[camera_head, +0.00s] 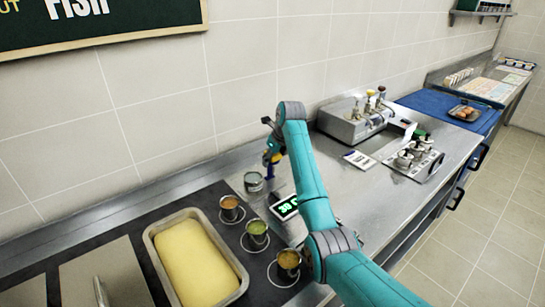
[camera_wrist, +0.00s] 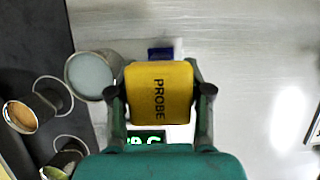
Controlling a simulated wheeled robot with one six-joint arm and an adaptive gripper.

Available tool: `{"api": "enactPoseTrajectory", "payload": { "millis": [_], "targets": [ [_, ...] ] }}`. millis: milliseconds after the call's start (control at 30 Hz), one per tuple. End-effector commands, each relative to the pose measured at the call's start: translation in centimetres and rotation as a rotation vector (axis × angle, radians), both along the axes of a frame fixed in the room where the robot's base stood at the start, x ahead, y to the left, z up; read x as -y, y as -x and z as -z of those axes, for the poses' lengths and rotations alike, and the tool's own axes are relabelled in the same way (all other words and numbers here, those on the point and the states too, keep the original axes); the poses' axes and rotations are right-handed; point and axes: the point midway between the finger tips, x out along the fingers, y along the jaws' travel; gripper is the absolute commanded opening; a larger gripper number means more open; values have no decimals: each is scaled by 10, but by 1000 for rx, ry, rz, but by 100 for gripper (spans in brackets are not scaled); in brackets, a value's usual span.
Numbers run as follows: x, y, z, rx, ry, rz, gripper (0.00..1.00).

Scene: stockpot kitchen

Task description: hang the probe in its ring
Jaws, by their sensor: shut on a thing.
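In the wrist view the probe (camera_wrist: 160,93) is a yellow block lettered PROBE. My gripper (camera_wrist: 160,92) is shut on it, one finger on each side. In the head view my gripper (camera_head: 273,157) holds the probe above the back of the counter, beside a small metal pot of pale liquid. A small dark blue piece (camera_wrist: 160,54) shows just past the probe's top edge in the wrist view; I cannot tell whether it belongs to the ring's holder. The ring itself cannot be made out, and the probe's underside is hidden.
The pale-liquid pot (camera_head: 253,182) stands close by. A display with green digits (camera_head: 285,207) lies in front of it. Several sauce pots (camera_head: 257,234) and a tray of yellow food (camera_head: 195,262) are nearer. A metal appliance (camera_head: 353,122) stands right, against the wall.

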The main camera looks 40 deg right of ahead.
Motion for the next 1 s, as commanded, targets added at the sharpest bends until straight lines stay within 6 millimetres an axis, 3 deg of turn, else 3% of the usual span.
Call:
{"api": "enactPoseTrajectory", "payload": {
  "millis": [433, 467, 567, 1000],
  "targets": [
    [0, 0, 4, 1, 1, 0, 14],
    [0, 0, 4, 1, 1, 0, 55],
    [0, 0, 4, 1, 0, 0, 79],
    [0, 2, -3, 1, 1, 0, 79]
  ]
}}
